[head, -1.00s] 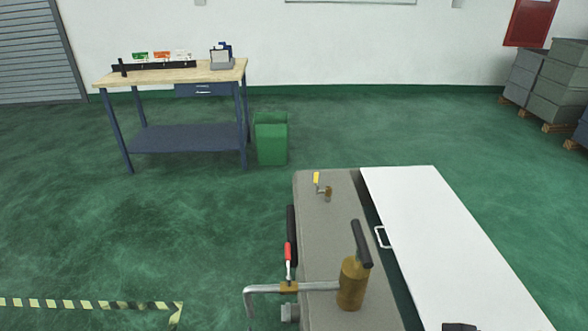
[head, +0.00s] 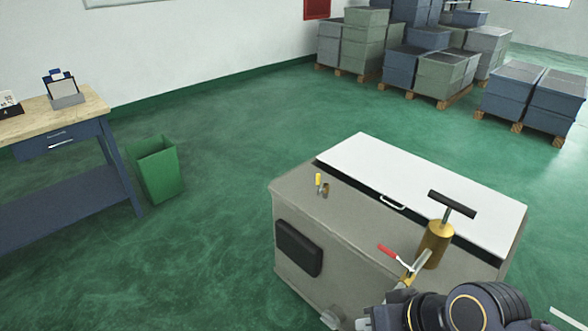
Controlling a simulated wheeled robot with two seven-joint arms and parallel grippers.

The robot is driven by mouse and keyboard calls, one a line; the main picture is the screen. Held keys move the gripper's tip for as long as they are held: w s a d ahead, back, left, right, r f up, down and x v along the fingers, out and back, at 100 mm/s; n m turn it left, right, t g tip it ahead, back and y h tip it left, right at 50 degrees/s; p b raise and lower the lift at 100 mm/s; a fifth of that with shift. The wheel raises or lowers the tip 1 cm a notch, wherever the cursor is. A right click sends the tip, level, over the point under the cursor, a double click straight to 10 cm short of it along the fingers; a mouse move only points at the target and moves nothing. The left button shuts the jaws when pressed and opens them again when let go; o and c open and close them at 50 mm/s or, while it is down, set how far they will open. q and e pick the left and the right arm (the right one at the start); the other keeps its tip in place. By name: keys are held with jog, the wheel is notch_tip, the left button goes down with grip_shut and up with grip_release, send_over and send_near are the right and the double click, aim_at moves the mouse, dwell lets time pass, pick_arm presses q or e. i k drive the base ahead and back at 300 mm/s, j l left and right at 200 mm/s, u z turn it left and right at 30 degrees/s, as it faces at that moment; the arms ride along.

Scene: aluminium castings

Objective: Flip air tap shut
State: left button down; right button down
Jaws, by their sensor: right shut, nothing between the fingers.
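A grey box-shaped tank (head: 345,225) stands on the floor. A lever tap with a red handle (head: 388,249) sits on a short metal pipe (head: 421,260) at the near side of a brass cylinder (head: 434,245); its lever points up and left, across the pipe. A small brass fitting with a yellow handle (head: 318,180) stands upright at the tank's far left corner. Which one is the air tap, I cannot tell. My right gripper (head: 394,297) is shut and empty at the bottom, just below the red-handled tap; contact is unclear. My left gripper is out of view.
The cylinder has a black T-handle (head: 452,205) on top. A white lid (head: 430,180) with a handle lies beside it. A green bin (head: 158,172) and a workbench (head: 65,145) stand left. Stacked crates (head: 425,65) stand at the back. Green floor between is clear.

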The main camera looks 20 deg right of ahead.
aim_at(318, 184)
jog(key=i+j+z, duration=0.1)
jog(key=j, duration=0.2)
jog(key=i+j+z, duration=0.25)
jog(key=j, duration=0.4)
jog(key=i+j+z, duration=0.25)
jog(key=j, duration=0.4)
jog(key=i+j+z, duration=0.15)
jog(key=i, duration=0.2)
jog(key=i+z, duration=0.1)
jog(key=i, duration=0.3)
jog(key=i+j+z, duration=0.15)
jog(key=i, duration=0.6)
